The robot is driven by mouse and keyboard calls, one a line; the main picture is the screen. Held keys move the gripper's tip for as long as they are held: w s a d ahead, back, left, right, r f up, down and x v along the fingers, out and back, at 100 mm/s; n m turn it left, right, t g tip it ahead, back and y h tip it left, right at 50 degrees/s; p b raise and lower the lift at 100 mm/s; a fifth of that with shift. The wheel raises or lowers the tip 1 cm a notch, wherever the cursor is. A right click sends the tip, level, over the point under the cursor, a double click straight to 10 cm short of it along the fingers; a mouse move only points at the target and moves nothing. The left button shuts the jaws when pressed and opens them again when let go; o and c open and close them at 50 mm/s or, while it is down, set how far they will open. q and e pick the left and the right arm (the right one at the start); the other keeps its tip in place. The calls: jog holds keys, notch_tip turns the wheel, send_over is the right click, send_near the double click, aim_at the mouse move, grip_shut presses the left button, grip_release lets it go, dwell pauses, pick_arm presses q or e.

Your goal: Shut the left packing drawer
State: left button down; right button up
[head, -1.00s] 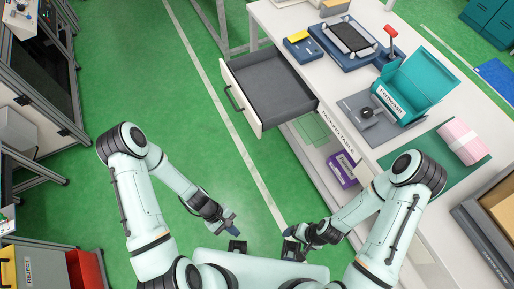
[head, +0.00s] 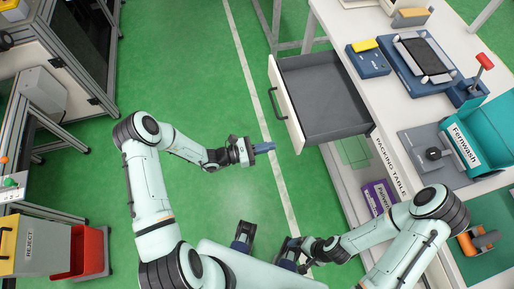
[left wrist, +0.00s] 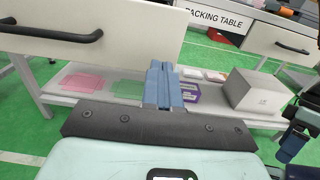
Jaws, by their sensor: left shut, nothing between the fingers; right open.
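The left packing drawer is pulled out of the packing table. Its white front (head: 287,108) with a dark handle (head: 274,103) faces left, and its grey inside is empty. In the left wrist view its front (left wrist: 120,28) fills the upper left. My left gripper (head: 268,147) is shut and empty, its blue fingers pointing right. My right gripper (head: 290,252) is open, low near my body.
Another drawer front (left wrist: 282,45) shows at right in the wrist view. Green floor lies clear left of the drawer.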

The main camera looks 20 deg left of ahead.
aim_at(296, 140)
pick_arm(q)
jog(key=x, duration=0.7)
pick_arm(e)
jog(key=shift+w+r, duration=0.1)
jog(key=shift+r, duration=0.05)
pick_arm(q)
jog(key=shift+w+d, duration=0.15)
